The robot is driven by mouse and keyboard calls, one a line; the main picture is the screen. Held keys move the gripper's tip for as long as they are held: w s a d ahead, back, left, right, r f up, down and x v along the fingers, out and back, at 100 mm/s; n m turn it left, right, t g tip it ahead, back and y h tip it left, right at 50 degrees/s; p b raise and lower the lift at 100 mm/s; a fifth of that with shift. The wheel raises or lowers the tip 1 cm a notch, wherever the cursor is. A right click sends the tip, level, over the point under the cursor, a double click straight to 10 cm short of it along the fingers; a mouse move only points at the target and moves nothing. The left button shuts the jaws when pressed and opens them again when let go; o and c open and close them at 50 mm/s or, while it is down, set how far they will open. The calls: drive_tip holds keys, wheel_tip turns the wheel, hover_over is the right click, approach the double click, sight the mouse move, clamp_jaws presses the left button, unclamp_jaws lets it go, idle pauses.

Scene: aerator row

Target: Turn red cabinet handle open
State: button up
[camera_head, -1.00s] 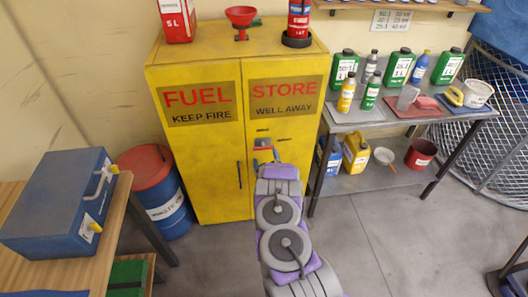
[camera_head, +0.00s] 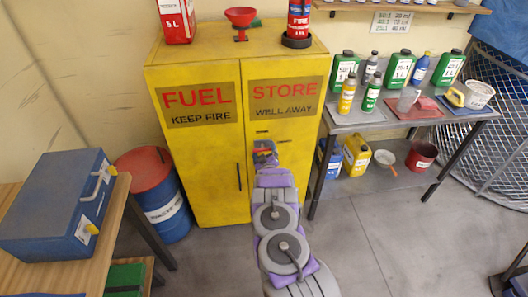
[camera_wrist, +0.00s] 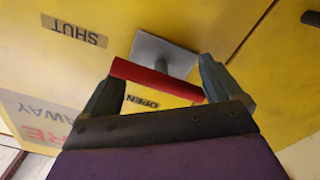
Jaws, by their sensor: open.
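The yellow fuel cabinet (camera_head: 208,180) stands upright with both doors shut. Its handle is a red bar (camera_wrist: 155,78) on a grey mount (camera_wrist: 163,52), clearest in the wrist view. The red bar spans most of the gap between my fingertips, slanting down to the right. An OPEN label (camera_wrist: 142,102) shows just beyond my gripper, and a SHUT label (camera_wrist: 75,30) sits at upper left; both look upside down. My gripper (camera_head: 264,148) is open at the right door, its fingers (camera_wrist: 160,78) at either end of the bar. I cannot tell whether they touch it.
A blue and red drum (camera_head: 158,195) stands left of the cabinet, beside a bench with a blue case (camera_head: 60,205). A shelf table (camera_head: 420,116) with bottles stands close on the right. Red containers and a funnel (camera_head: 240,18) stand on top.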

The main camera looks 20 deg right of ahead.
clamp_jaws()
idle(0.7)
